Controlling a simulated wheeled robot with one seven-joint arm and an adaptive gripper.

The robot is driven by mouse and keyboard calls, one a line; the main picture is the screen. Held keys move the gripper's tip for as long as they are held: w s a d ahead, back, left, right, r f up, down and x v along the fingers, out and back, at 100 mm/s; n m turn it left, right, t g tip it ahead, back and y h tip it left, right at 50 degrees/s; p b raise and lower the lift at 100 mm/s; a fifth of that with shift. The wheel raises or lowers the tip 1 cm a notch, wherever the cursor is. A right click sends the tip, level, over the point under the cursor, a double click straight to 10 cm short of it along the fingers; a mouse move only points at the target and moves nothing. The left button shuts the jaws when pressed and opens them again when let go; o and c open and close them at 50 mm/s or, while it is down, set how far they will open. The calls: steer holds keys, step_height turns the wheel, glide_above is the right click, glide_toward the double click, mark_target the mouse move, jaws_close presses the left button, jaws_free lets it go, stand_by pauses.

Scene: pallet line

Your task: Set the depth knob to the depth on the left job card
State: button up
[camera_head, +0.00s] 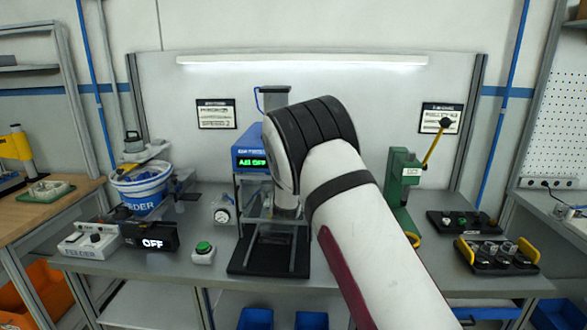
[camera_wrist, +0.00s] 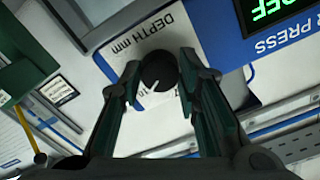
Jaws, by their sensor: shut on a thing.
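The black depth knob (camera_wrist: 159,71) sits on a white panel marked "DEPTH mm" in the wrist view. My gripper (camera_wrist: 160,66) has one finger on each side of the knob and is shut on it. The knob's white pointer line faces down and slightly left in the picture. The fingers hide most of the scale. The left job card (camera_head: 216,114) hangs on the back wall in the head view; a last line looks like "SPEED 2", the rest is too small to read. My arm hides the knob and gripper there.
The blue press (camera_head: 250,159) has a green display ending in "OFF". A second job card (camera_head: 441,118) hangs at the right. A green lever press (camera_head: 402,180) stands right of my arm. A green button box (camera_head: 203,252) and feeder controls (camera_head: 92,240) stand left.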

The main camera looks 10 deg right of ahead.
stand_by(0.3)
steer(key=o, duration=1.2)
steer(key=shift+c, duration=0.2)
steer(key=v, duration=1.2)
